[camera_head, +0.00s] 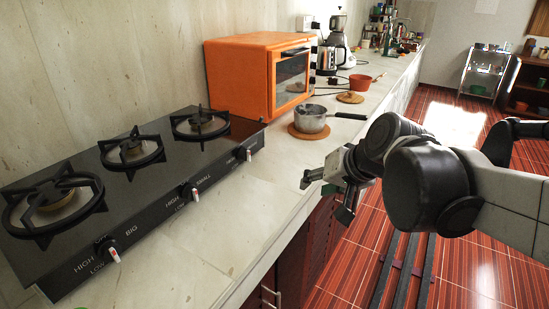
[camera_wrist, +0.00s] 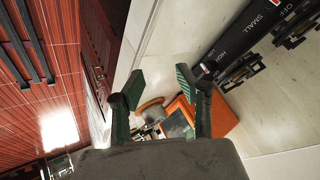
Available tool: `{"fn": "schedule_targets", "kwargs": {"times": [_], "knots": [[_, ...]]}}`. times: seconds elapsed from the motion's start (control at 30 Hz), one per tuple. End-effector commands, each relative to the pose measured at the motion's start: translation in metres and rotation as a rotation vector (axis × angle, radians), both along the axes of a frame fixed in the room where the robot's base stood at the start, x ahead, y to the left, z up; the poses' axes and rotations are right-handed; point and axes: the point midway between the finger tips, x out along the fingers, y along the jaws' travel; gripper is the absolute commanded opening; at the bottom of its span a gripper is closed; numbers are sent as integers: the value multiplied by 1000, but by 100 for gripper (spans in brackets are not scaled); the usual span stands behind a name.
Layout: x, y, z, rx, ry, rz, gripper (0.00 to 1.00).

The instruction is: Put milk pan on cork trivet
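A grey metal pan (camera_head: 310,118) with a black handle pointing right sits on a round cork trivet (camera_head: 294,130) in front of the orange oven. A second, smaller-looking round cork trivet (camera_head: 350,98) lies farther back, with nothing on it. My gripper (camera_head: 324,197) is open and empty, over the counter's front edge, nearer the camera than the pan and apart from it. In the wrist view, the open fingers (camera_wrist: 159,88) have nothing between their tips.
A black stove (camera_head: 130,190) with several burners fills the near left counter. An orange oven (camera_head: 240,78) stands behind the pan. An orange-red pot (camera_head: 360,83) stands beyond the second trivet. A coffee maker (camera_head: 338,45) and kettle stand farther back. The near counter strip is clear.

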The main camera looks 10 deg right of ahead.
Motion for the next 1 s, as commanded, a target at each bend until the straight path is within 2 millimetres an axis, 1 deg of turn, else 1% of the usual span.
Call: {"fn": "schedule_targets", "kwargs": {"times": [0.03,0.2,0.3,0.4,0.5,0.6,0.9,1.0], "knots": [[-18,4,-4,-44,6,19,33],[-70,4,-20,-205,21,73,33],[-93,2,-29,-286,24,99,33],[-110,-2,-35,-349,24,117,33],[-119,-5,-39,-388,24,129,33],[-123,-6,-41,-405,23,133,33],[-123,-7,-41,-408,23,134,33],[-123,-7,-35,-407,23,134,33]]}}
